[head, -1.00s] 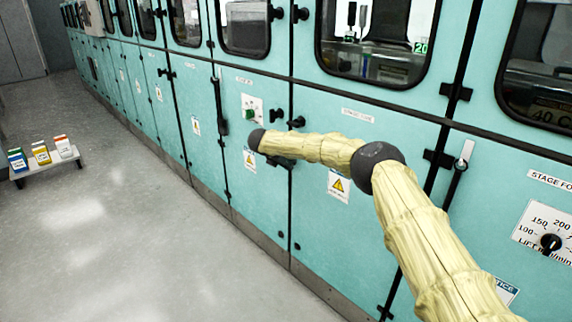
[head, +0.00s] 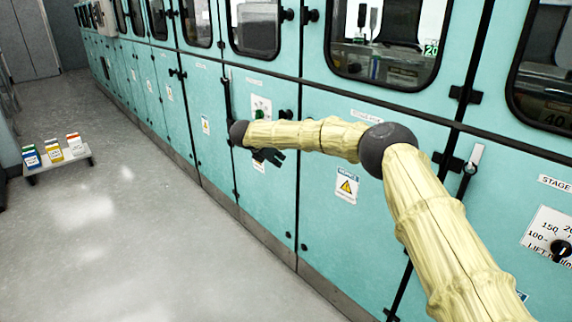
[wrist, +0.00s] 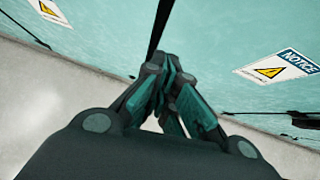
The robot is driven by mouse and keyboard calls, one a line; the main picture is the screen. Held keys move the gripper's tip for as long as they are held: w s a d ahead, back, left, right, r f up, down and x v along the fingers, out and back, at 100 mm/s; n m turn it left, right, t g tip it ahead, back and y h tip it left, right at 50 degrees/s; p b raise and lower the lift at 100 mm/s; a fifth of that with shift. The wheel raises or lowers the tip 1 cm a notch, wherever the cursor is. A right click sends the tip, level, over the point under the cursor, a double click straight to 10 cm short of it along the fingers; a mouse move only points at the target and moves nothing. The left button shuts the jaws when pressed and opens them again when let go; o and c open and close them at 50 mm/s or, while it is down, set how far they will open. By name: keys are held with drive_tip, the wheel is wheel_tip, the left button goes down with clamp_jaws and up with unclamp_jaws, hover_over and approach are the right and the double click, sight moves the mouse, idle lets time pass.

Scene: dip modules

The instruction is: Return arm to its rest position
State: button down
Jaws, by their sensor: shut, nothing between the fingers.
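My arm (head: 440,225), in a pale yellow sleeve with dark joints, reaches in from the lower right of the head view and bends left in front of the teal cabinets. My gripper (head: 270,156) hangs below the dark joint at the arm's left end, partly hidden behind the sleeve. In the wrist view my gripper (wrist: 170,118) has its dark green fingers drawn together. It is shut and holds nothing. Cabinet face and grey floor show beyond the fingers.
A long row of teal cabinets (head: 330,235) with windows and latches runs along the right. A green knob (head: 258,114) is close behind the arm. A low trolley (head: 75,160) with several cartons stands at the left. The grey floor (head: 140,250) between is clear.

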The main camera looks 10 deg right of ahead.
drive_tip(key=s+a+f+n+t+y+p, duration=0.2)
drive_tip(key=s+a+f+n+p, duration=0.15)
drive_tip(key=s+f+n, duration=0.65)
drive_tip(key=s+a+f+n+t+y+p, duration=0.1)
drive_tip(key=s+a+f+n+t+p, duration=0.3)
drive_tip(key=s+f+n, duration=0.6)
drive_tip(key=s+f+n+g+y, duration=0.3)
drive_tip(key=s+f+n, duration=0.2)
drive_tip(key=s+n, duration=0.5)
drive_tip(key=s+d+n+g+p, duration=0.1)
drive_tip(key=s+d+n+g, duration=0.2)
drive_tip(key=s, duration=1.2)
drive_tip(key=s+d+n+g+p, duration=0.2)
drive_tip(key=s+d+n, duration=0.5)
drive_tip(key=s, duration=0.8)
drive_tip(key=s+d+n+g+y+p, duration=0.1)
drive_tip(key=s+d+n+g, duration=0.2)
drive_tip(key=s, duration=1.2)
drive_tip(key=d+n, duration=0.2)
drive_tip(key=d, duration=0.2)
drive_tip(key=shift+r+n+g, duration=0.3)
drive_tip(key=shift+r+n, duration=0.1)
